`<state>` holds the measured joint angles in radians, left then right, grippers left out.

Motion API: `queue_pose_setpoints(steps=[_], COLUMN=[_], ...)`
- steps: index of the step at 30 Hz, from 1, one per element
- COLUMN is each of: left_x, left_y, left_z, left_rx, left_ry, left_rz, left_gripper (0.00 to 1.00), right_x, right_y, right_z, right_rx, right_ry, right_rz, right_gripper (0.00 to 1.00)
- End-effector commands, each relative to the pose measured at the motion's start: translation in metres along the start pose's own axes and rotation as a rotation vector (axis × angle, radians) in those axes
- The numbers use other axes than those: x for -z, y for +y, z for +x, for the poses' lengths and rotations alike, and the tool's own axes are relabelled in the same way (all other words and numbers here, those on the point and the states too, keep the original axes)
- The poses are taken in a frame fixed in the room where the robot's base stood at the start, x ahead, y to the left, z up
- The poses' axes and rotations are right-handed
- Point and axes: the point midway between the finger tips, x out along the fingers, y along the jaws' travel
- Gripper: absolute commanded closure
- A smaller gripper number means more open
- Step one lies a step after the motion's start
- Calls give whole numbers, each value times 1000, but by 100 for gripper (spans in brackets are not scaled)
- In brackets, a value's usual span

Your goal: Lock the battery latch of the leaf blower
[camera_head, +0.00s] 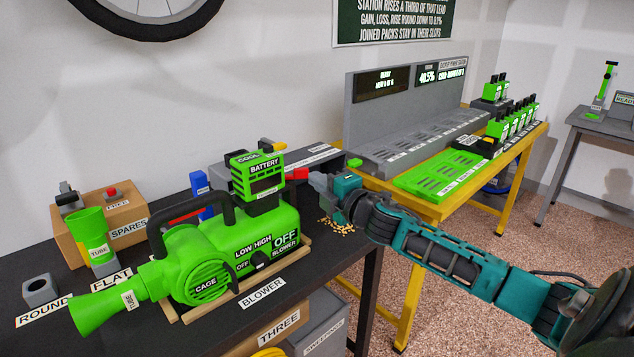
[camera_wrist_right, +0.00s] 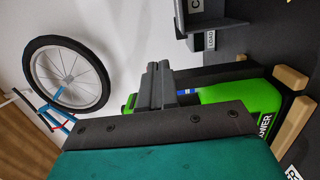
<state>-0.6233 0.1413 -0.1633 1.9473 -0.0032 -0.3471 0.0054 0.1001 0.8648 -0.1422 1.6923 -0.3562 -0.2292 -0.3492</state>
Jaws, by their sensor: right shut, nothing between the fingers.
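The green leaf blower (camera_head: 215,245) lies on a wooden cradle on the dark bench, its nozzle toward the lower left. A green battery (camera_head: 257,164) stands upright on top of its body. A small red part (camera_head: 299,174) shows between the battery and my right gripper; whether it is the latch or joined to the battery I cannot tell. My right gripper (camera_head: 317,180) is shut and empty, just right of the red part; contact is unclear. In the right wrist view the shut fingers (camera_wrist_right: 160,85) are in front of the green blower body (camera_wrist_right: 240,95). My left gripper is not in view.
A cardboard spares box (camera_head: 128,218) and a green tube (camera_head: 90,235) stand on the bench's left. Behind the battery is a long grey unit (camera_head: 318,157). A yellow-framed charging table (camera_head: 437,208) is at the right. Small tan pieces (camera_head: 340,227) lie near the bench's right edge.

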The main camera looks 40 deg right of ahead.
Motion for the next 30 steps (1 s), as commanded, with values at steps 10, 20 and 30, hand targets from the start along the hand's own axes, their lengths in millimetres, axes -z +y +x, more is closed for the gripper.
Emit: queue_pose_setpoints(steps=[10, 20, 30], left_x=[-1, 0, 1], left_y=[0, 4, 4], left_z=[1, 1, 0], left_rx=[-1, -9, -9], left_ry=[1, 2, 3], left_rz=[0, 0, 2], left_gripper=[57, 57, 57], right_x=[-12, -14, -14], right_y=[1, 0, 0], right_z=[8, 12, 12], right_rx=[0, 0, 0], right_ry=[290, 407, 406], right_rz=[-4, 0, -1], right_gripper=[100, 100, 100])
